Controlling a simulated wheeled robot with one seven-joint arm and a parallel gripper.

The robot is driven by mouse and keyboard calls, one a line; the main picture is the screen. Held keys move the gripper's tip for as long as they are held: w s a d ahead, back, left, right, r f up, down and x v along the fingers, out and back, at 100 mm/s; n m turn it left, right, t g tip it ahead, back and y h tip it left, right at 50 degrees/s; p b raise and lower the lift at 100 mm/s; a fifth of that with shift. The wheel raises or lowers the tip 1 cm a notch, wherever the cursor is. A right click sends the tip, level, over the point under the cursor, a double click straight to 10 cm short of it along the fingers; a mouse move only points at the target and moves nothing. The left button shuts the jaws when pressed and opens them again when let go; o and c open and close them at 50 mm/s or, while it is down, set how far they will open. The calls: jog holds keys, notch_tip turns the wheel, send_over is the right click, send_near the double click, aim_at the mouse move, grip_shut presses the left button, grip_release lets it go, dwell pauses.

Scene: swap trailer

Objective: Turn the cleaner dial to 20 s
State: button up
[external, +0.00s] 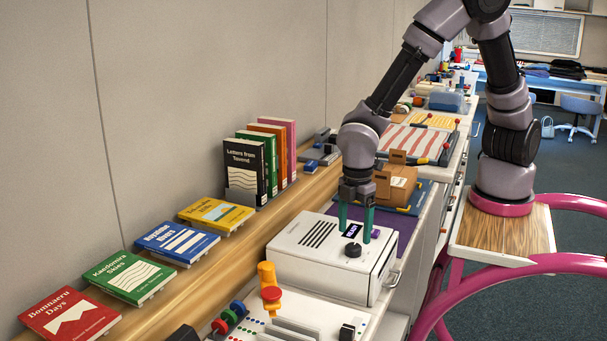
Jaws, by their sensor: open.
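The cleaner is a white box (309,262) with dark vent slots on its top, standing at the counter's edge. Its black round dial (353,250) sits on the top at the right, in front of a small dark display (352,230) with lit text too small to read for certain. My gripper (355,232) points down over the cleaner's top, its two green fingers apart on either side of the display, just behind the dial. It is open and holds nothing. I cannot tell whether the fingertips touch the top. The dial's setting is not readable.
Several books lie flat on the wooden shelf (240,258) at left, with upright books (262,160) farther back. A cardboard box (395,183) stands behind the cleaner. An orange peg (268,278) and a panel with coloured knobs (228,318) are in front.

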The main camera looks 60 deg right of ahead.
aim_at(353, 246)
jog(key=shift+f, duration=2.2)
grip_shut()
